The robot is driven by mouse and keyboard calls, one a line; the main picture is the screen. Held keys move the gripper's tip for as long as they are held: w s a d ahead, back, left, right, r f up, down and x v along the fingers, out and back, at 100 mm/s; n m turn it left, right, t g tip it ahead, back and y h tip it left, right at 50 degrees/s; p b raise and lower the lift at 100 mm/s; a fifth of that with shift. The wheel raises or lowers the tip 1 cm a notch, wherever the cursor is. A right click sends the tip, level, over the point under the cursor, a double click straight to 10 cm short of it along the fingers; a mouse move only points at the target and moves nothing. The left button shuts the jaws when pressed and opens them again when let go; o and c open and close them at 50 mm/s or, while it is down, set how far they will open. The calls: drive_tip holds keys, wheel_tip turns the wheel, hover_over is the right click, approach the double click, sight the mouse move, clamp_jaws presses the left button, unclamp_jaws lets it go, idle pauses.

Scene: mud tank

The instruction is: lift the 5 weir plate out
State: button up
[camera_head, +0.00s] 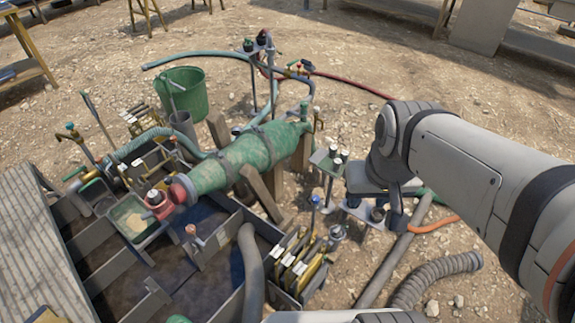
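Several upright plates with yellow-brass edges and white tags (290,260) stand close together in a rack at the right side of the mud tank (110,268). The numbers on the tags are too small to read, so I cannot tell which one is the 5 weir plate. My arm (455,155) reaches in from the right and bends down at its joint, to the right of and beyond these plates. Its end is partly hidden and I cannot make out the fingers. I see no contact between my arm and the plates.
A green cylindrical vessel (245,155) lies across the tank. A thick grey hose (250,272) rises just left of the plates. A small stand with white-topped items (335,158) is beyond them. A ribbed hose (435,277) lies on the ground. A green bucket (182,92) stands behind.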

drive_tip(key=m+y+b, duration=0.2)
drive_tip(key=m+b, duration=0.6)
drive_tip(key=b, duration=1)
hover_over(289, 237)
drive_tip(key=s+d, duration=0.2)
wheel_tip(289, 237, down, 42)
drive_tip(key=shift+g, duration=0.4)
drive_tip(key=b+x, duration=0.1)
drive_tip(key=x, duration=0.1)
drive_tip(key=b+x, duration=0.1)
drive_tip(key=x, duration=0.1)
drive_tip(key=a+b+x, duration=0.1)
drive_tip(key=x, duration=0.2)
drive_tip(key=shift+w+r+b, duration=0.2)
drive_tip(key=shift+w+b, duration=0.1)
drive_tip(key=shift+w, duration=0.1)
clamp_jaws()
